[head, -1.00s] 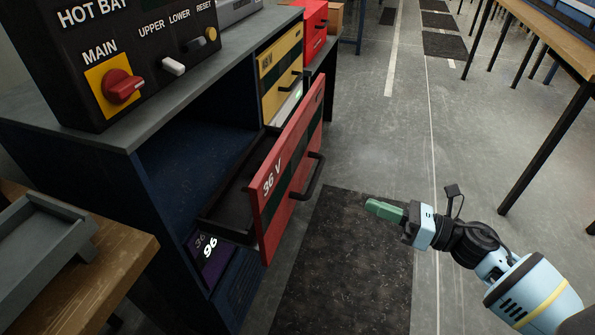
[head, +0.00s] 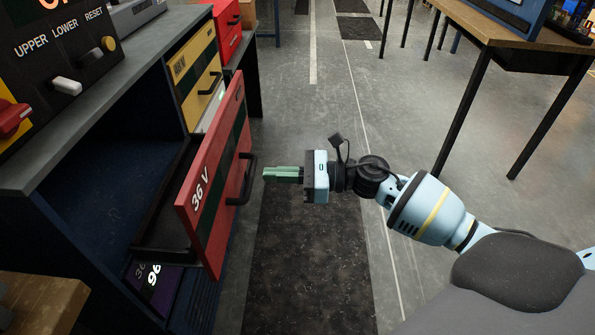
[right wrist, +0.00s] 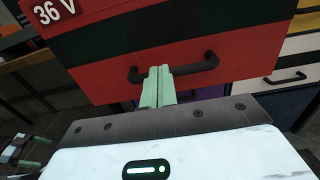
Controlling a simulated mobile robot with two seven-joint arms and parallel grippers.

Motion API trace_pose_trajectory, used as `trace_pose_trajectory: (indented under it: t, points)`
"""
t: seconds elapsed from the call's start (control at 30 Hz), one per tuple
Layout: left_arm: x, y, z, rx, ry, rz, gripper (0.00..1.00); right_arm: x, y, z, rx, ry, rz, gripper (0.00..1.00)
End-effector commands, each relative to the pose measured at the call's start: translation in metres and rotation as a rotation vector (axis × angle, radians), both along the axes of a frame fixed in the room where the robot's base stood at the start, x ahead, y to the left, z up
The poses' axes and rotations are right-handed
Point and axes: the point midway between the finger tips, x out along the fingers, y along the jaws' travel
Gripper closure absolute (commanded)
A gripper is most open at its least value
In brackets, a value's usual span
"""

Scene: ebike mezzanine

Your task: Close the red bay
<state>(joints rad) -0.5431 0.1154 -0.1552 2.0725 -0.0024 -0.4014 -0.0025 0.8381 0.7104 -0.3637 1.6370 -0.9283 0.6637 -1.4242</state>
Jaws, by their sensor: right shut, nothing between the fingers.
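The red bay (head: 217,185) is a red drawer front with a dark green band, marked 36 V, and a black bar handle (head: 243,180). It stands pulled out from the dark blue cabinet, with its dark tray behind it. My right gripper (head: 266,173) is shut and empty, just right of the handle in the head view. In the right wrist view the red front (right wrist: 190,50) fills the top, and the shut green fingers (right wrist: 158,86) point at the black handle (right wrist: 175,72). Whether they touch it I cannot tell.
A yellow drawer (head: 197,75) and a red box (head: 226,25) lie beyond the bay. A control panel (head: 60,60) with switches stands on the cabinet top. A wooden table (head: 500,30) is at the right. The floor by the dark mat (head: 305,260) is clear.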

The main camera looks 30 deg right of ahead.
Motion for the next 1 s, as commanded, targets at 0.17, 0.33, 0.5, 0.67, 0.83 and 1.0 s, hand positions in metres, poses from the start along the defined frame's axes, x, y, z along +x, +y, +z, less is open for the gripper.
trace_pose_trajectory:
  t: [0.17, 0.33, 0.5, 0.67, 0.83, 1.0]
  points:
    - [0.001, 0.000, 0.006, -0.002, -0.005, 0.002, 0.00, 0.019, 0.028, 0.003, 0.002, -0.002, 0.001, 1.00]
    - [0.002, -0.001, 0.010, -0.004, -0.007, 0.004, 0.00, 0.031, 0.046, 0.002, 0.002, -0.001, -0.001, 1.00]
    - [0.000, -0.001, 0.010, -0.003, -0.005, 0.004, 0.00, 0.037, 0.054, 0.000, 0.001, 0.001, 0.000, 1.00]
    - [-0.001, -0.001, 0.009, -0.003, -0.002, 0.004, 0.00, 0.038, 0.056, 0.000, 0.001, 0.001, 0.000, 1.00]
    - [-0.001, -0.001, 0.009, -0.004, -0.001, 0.004, 0.00, 0.038, 0.056, 0.000, 0.001, 0.001, -0.001, 1.00]
    - [-0.002, -0.001, 0.008, -0.004, 0.000, 0.004, 0.00, 0.038, 0.057, 0.000, 0.001, 0.001, 0.000, 1.00]
